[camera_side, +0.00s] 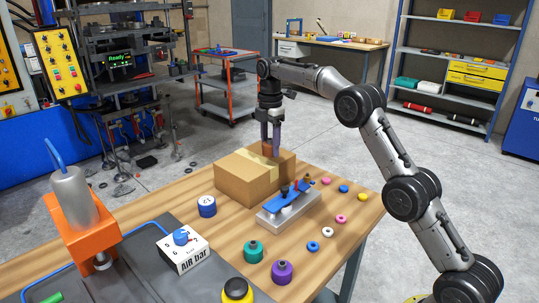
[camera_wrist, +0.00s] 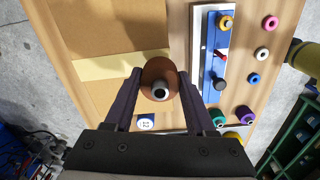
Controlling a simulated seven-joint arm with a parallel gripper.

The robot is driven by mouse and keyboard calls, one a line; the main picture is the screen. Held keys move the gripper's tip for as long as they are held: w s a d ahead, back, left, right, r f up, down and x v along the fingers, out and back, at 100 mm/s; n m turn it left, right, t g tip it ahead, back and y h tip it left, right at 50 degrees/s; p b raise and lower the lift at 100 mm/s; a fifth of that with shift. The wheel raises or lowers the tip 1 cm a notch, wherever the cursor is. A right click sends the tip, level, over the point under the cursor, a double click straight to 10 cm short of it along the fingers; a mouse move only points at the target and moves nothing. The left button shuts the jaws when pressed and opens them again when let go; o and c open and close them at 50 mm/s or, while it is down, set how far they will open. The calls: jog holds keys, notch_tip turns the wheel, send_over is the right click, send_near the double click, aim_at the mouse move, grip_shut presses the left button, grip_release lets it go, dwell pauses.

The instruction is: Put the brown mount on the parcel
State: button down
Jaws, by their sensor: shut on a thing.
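The brown mount (camera_wrist: 153,74) is a round rubber piece with a metal stud pointing up at the wrist camera. My gripper (camera_wrist: 160,86) is shut on it, one finger on each side. In the side view my gripper (camera_side: 270,150) points down over the far right part of the parcel (camera_side: 241,185), a closed cardboard box with a tape strip. The mount shows there as a small brown patch between the fingers. In the wrist view the mount overlaps the right edge of the parcel (camera_wrist: 110,25). I cannot tell whether it touches the box top.
A metal fixture with a blue bar (camera_side: 291,203) stands close right of the parcel. Several small coloured rings lie further right. A blue-white gauge (camera_side: 207,206), a green mount (camera_side: 253,251) and a purple mount (camera_side: 282,271) stand in front. An orange press (camera_side: 75,215) is at left.

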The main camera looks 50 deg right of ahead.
aim_at(269, 155)
jog(key=shift+w+f, duration=0.2)
jog(key=shift+f, duration=1.55)
jog(key=shift+f, duration=0.1)
jog(key=shift+c, duration=1.1)
grip_release()
